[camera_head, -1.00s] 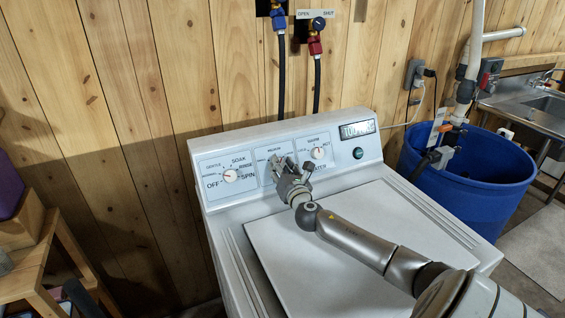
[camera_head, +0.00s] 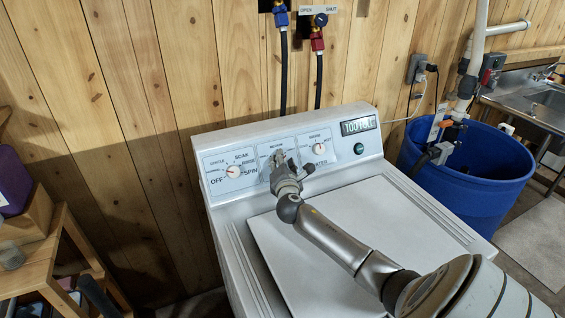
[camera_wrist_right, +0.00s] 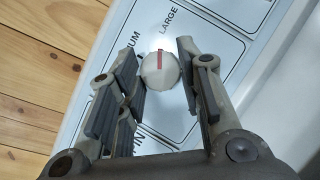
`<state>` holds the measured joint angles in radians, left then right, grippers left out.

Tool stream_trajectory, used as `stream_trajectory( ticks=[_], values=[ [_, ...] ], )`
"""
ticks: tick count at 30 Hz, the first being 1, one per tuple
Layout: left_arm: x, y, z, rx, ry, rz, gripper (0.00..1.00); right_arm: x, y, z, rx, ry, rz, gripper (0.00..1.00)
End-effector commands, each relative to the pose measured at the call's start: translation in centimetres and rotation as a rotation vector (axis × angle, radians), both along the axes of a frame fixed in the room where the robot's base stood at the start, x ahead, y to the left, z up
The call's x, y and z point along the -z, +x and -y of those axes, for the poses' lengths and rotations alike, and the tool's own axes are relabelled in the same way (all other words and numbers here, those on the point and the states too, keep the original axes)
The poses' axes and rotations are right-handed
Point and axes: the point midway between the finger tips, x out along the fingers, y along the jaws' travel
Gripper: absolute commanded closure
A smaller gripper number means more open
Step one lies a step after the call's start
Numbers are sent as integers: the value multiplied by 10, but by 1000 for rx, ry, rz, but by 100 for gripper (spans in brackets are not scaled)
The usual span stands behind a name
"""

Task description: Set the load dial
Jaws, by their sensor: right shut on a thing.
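The load dial (camera_wrist_right: 158,72) is a white round knob with a red line, seen in the right wrist view. Its red line points up in that picture, toward the word LARGE and to the right of a label ending in UM. My right gripper (camera_wrist_right: 163,75) is shut on the dial, with one finger on each side. In the head view my right gripper (camera_head: 281,164) is at the middle panel of the white washer (camera_head: 235,209), and it hides the dial there. My left gripper is not in view.
Another dial (camera_head: 233,171) is on the left panel and one (camera_head: 320,147) on the right panel. A lit display (camera_head: 359,125), partly unreadable, sits above a green button (camera_head: 359,148). A blue tub (camera_head: 470,190) stands right of the washer; a wooden stand (camera_head: 60,250) is at left.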

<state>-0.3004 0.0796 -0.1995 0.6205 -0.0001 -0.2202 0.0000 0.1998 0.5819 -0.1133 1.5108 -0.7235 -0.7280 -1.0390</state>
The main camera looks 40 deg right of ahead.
Motion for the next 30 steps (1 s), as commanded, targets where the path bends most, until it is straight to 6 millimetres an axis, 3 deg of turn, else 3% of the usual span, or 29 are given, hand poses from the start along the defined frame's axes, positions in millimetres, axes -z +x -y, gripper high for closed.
stream_trajectory(
  ticks=[9, 10, 14, 25, 30],
  values=[
    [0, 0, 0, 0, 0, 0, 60, -2, 0, 1, 1, 2, 4, 90],
    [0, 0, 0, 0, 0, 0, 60, -2, 0, 1, 1, 2, 4, 63],
    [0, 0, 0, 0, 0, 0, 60, -1, 0, 1, 1, 1, 3, 46],
    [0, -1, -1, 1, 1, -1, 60, 0, -1, -1, -1, 1, 2, 45],
    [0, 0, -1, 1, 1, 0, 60, -2, -13, -10, -2, 1, 1, 45]
  ],
)
